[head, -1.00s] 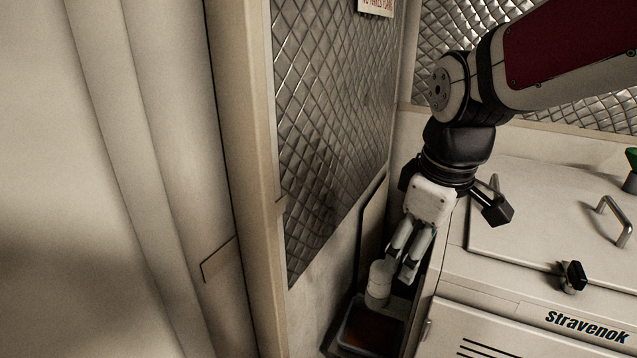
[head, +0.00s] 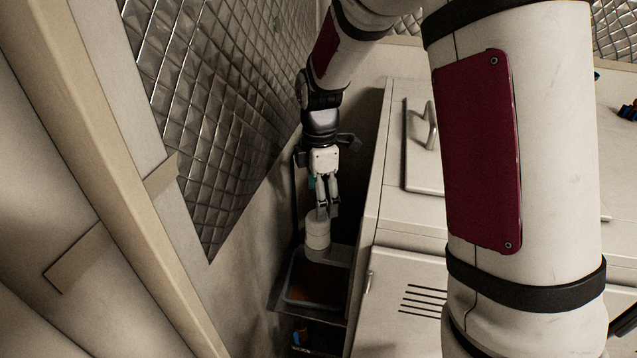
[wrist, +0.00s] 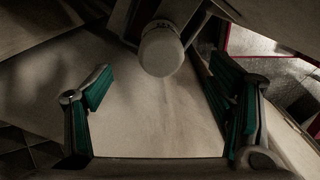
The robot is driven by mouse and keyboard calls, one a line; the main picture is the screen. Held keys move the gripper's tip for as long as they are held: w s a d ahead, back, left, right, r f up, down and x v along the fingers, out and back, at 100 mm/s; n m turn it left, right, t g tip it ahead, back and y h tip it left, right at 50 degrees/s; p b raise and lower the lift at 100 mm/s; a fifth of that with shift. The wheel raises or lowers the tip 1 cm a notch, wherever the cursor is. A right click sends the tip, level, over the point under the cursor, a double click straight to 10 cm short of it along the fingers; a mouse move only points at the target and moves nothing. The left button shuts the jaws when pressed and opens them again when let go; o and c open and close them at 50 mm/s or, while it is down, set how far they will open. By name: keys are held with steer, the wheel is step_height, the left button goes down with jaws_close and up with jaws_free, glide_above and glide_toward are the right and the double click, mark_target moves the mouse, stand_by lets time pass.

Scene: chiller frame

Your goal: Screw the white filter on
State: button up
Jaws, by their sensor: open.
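The white filter (head: 317,232) is a short pale cylinder in the narrow gap between the quilted wall and the white cabinet, above the back of a dark tray. In the wrist view the filter (wrist: 160,54) shows at the top centre, with its round end towards me. My gripper (head: 328,212) is just above the filter in the head view, fingers pointing down. In the wrist view my gripper (wrist: 162,86) is open and empty, its green-padded fingers wide apart, with the filter beyond them. Whether a finger touches the filter, and how it is seated, I cannot tell.
The tray (head: 312,306) holds brownish-orange matter. The white cabinet (head: 400,268) with vents and a handled lid (head: 420,165) stands close on the right. The quilted metal wall (head: 215,110) is close on the left. The gap between is narrow.

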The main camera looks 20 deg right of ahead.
mark_target(319, 228)
step_height(319, 228, down, 10)
steer(key=shift+f, duration=0.2)
stand_by(0.3)
steer(key=c, duration=1.5)
steer(key=o, duration=1.3)
